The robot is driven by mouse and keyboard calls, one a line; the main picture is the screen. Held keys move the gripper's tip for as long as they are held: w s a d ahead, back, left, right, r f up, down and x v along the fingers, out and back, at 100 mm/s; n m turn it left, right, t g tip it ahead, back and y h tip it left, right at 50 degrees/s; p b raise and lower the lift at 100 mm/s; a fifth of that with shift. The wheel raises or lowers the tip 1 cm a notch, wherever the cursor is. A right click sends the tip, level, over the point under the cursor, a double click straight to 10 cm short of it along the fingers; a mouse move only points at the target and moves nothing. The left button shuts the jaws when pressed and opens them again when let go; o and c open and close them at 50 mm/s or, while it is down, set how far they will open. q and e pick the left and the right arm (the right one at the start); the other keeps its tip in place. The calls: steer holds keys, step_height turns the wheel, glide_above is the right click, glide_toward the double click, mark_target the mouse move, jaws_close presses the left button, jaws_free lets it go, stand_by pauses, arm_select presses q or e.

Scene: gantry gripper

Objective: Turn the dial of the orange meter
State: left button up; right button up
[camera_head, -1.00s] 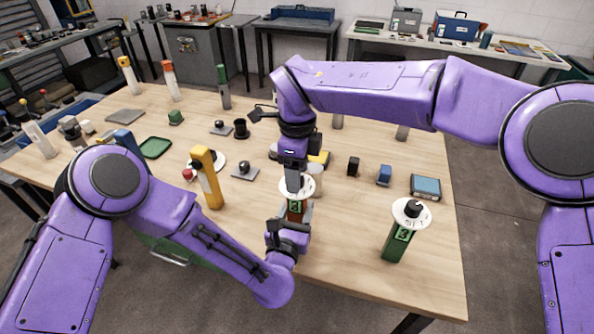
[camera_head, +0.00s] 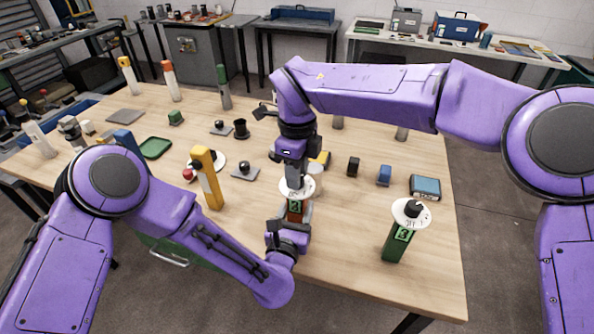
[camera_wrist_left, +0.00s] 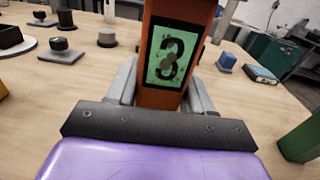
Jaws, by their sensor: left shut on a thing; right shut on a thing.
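The orange meter (camera_head: 295,211) stands near the table's front edge, with a white disc (camera_head: 284,190) at its top. In the left wrist view the orange meter (camera_wrist_left: 158,98) shows a green screen with a dark 3, slightly smeared. My left gripper (camera_head: 289,226) is shut on the meter's body, one finger on each side; its jaws also show in the left wrist view (camera_wrist_left: 160,90). My right gripper (camera_head: 294,174) points down from above and is shut on the dial at the meter's top. The dial knob itself is hidden by the gripper.
A green meter (camera_head: 396,246) with a white dial stands to the right. A yellow post (camera_head: 207,180) stands to the left. Small blocks and a blue-screened box (camera_head: 425,187) lie behind and to the right.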

steer(key=m, duration=1.2)
steer(key=shift+m, duration=0.3)
steer(key=m, duration=1.2)
arm_select(q)
steer(key=shift+f, duration=0.1)
arm_select(e)
steer(key=shift+r+m, duration=0.1)
steer(key=shift+m, duration=0.2)
steer(key=o, duration=1.1)
steer(key=shift+c, duration=0.2)
